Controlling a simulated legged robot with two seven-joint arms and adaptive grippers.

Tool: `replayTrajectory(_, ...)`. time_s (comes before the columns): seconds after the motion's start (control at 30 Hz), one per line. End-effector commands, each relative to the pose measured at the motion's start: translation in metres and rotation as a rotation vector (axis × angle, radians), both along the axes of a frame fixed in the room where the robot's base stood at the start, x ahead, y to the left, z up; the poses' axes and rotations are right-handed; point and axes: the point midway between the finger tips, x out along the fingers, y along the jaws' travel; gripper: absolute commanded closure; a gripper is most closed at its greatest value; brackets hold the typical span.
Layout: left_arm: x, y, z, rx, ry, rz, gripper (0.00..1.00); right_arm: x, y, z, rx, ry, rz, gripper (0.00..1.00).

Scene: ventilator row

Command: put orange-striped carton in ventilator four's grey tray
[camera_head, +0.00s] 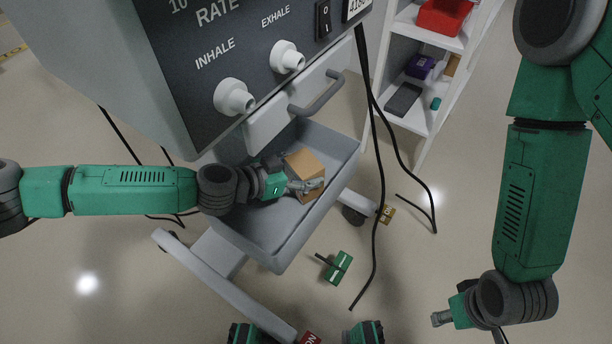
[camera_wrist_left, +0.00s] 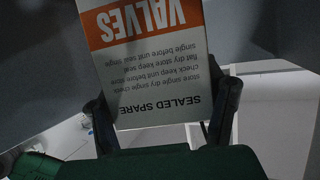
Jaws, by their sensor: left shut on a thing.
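The carton (camera_head: 304,168) shows plain brown sides in the head view. In the left wrist view the carton (camera_wrist_left: 150,50) shows a white face with an orange band reading VALVES. My left gripper (camera_head: 310,186) is shut on it, with one dark finger on each side in the wrist view. The carton is within the outline of the grey tray (camera_head: 275,255) under the ventilator (camera_head: 190,60); whether it touches the tray floor cannot be told. The ventilator's number is not readable. My right gripper (camera_head: 441,318) is low at the right, away from the tray; its fingers are unclear.
A grey handle (camera_head: 318,97) sits above the tray's back edge. Black cables (camera_head: 379,170) hang right of the tray. A white shelf (camera_head: 425,45) with a red bin (camera_head: 443,14) stands behind. A green box (camera_head: 338,267) and a small yellow box (camera_head: 386,213) lie on the floor.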

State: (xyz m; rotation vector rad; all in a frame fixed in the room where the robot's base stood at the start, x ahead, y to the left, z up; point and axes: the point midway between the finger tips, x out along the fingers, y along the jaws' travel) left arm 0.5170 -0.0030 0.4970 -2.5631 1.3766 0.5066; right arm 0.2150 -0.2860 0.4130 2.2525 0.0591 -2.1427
Motion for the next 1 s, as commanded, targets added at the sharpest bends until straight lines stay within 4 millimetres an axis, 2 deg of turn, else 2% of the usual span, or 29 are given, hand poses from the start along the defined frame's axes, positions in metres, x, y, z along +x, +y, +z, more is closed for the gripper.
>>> replayTrajectory(0.03, 0.000, 0.002, -0.013, 0.000, 0.003, 0.004, 0.72, 0.000, 0.001, -0.007, 0.001, 0.000, 0.001, 0.60)
replayTrajectory(0.07, 0.000, 0.002, -0.015, 0.000, 0.003, 0.004, 0.72, 0.000, 0.001, -0.008, 0.001, 0.000, 0.002, 0.60)
replayTrajectory(0.27, 0.000, -0.002, -0.014, 0.007, 0.002, 0.001, 0.72, 0.000, 0.001, -0.006, 0.001, -0.001, 0.002, 0.60)
replayTrajectory(0.3, 0.000, -0.003, -0.015, 0.009, 0.002, 0.001, 0.24, 0.000, 0.001, -0.006, 0.001, -0.001, 0.002, 0.60)
replayTrajectory(0.33, 0.000, -0.004, -0.015, 0.011, 0.002, 0.000, 0.14, 0.000, 0.001, -0.006, 0.001, -0.001, 0.002, 0.60)
replayTrajectory(0.67, -0.001, 0.002, -0.013, 0.006, 0.002, 0.003, 0.12, 0.000, 0.000, -0.005, 0.001, 0.000, 0.001, 0.60)
replayTrajectory(1.0, -0.027, 0.040, 0.010, 0.007, 0.001, 0.002, 0.12, 0.000, 0.001, 0.013, 0.001, 0.000, 0.002, 0.60)
